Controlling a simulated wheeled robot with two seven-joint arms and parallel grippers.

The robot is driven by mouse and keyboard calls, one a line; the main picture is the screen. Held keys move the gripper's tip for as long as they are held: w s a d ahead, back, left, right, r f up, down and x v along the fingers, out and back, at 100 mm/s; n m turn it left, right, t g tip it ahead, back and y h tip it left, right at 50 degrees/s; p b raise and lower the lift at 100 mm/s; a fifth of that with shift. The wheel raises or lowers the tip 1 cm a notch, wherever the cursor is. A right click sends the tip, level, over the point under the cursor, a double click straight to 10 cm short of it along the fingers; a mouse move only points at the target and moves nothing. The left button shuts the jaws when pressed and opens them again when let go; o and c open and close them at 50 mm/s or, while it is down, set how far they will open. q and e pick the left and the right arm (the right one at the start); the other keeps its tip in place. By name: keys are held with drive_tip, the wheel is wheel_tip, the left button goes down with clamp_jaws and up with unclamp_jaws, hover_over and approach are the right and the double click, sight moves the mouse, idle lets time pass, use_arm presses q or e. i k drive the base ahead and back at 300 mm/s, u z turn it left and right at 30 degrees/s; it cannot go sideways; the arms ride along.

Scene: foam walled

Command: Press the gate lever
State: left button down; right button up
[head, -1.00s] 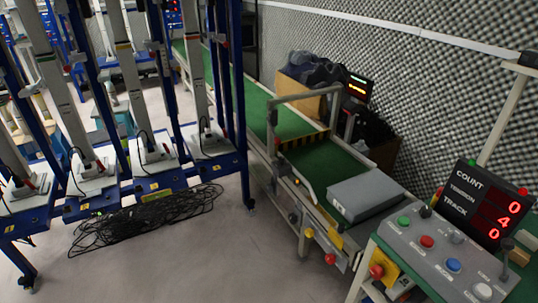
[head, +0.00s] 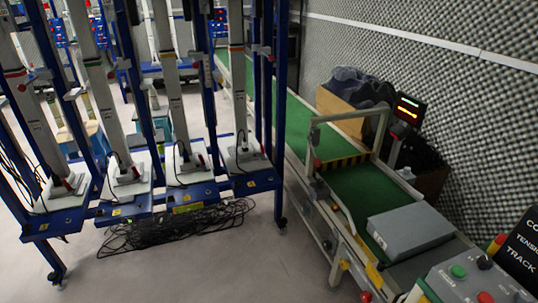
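A grey gate frame (head: 313,141) stands across the green conveyor belt (head: 362,190), with a yellow-and-black striped bar (head: 345,162) low between its posts. I cannot tell for certain which part is the gate lever. A control panel (head: 462,290) at the bottom right corner is cut off by the picture edge. It carries a green button (head: 458,271), a black knob (head: 485,262) and a red button (head: 485,298). Neither of my grippers is in view.
A grey box-like unit (head: 410,230) sits on the near end of the conveyor. Blue wheeled racks (head: 190,195) fill the left, with a tangle of black cables (head: 175,228) on the floor. A cardboard box (head: 340,110) stands behind the conveyor. Bare floor (head: 215,275) lies at bottom centre.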

sight(318, 163)
drive_tip(key=u, duration=0.35)
drive_tip(key=i, duration=0.95)
drive_tip(key=z, duration=0.85)
drive_tip(key=i, duration=0.7)
drive_tip(key=z, duration=0.65)
